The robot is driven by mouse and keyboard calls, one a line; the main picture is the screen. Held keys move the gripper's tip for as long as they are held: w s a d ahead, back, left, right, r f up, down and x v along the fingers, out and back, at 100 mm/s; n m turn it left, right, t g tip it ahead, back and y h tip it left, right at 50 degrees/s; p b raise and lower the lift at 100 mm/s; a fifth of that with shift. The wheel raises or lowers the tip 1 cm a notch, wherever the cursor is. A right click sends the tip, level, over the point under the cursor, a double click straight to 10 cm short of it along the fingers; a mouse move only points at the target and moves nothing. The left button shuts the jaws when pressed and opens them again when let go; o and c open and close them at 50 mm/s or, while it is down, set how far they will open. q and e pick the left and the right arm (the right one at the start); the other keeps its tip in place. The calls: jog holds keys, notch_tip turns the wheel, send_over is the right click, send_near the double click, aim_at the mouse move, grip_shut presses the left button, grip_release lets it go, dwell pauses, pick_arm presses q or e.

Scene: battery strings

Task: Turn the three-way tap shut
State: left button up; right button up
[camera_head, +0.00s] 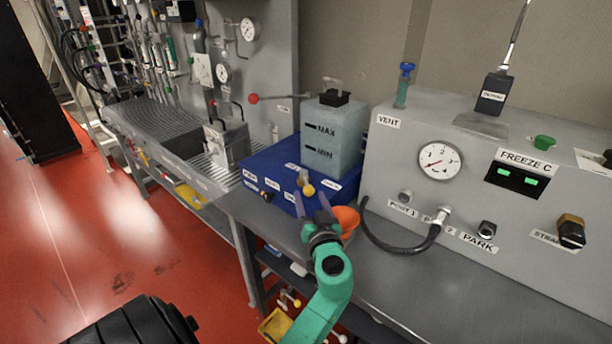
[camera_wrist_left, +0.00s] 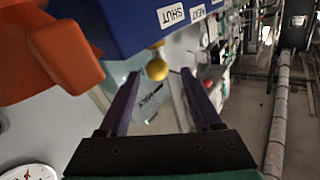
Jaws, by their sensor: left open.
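The three-way tap shows as a yellow knob (camera_head: 308,190) on the front of a blue box (camera_head: 262,172), below a translucent tank. Labels sit along the box's front; in the left wrist view one reads SHUT (camera_wrist_left: 171,14). My left gripper (camera_head: 312,203) is open, its two fingers pointing up at the tap. In the left wrist view the yellow knob (camera_wrist_left: 157,69) appears between the open fingertips (camera_wrist_left: 160,76), slightly beyond them; I cannot tell whether they touch it. The tap's body is partly hidden. My right gripper is not in view.
An orange funnel-like part (camera_head: 346,218) is close to the right of my left gripper; it looms at upper left in the wrist view (camera_wrist_left: 62,50). A black hose (camera_head: 395,245) curves on the bench beside the grey panel (camera_head: 380,165). The tank (camera_head: 333,135) stands on the blue box.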

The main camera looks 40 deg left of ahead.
aim_at(306, 180)
pick_arm(q)
jog(key=p+x, duration=0.1)
jog(key=x, duration=0.6)
jog(key=shift+w+a+f, duration=0.15)
jog(key=shift+w+a, duration=0.15)
grip_shut()
dwell(0.9)
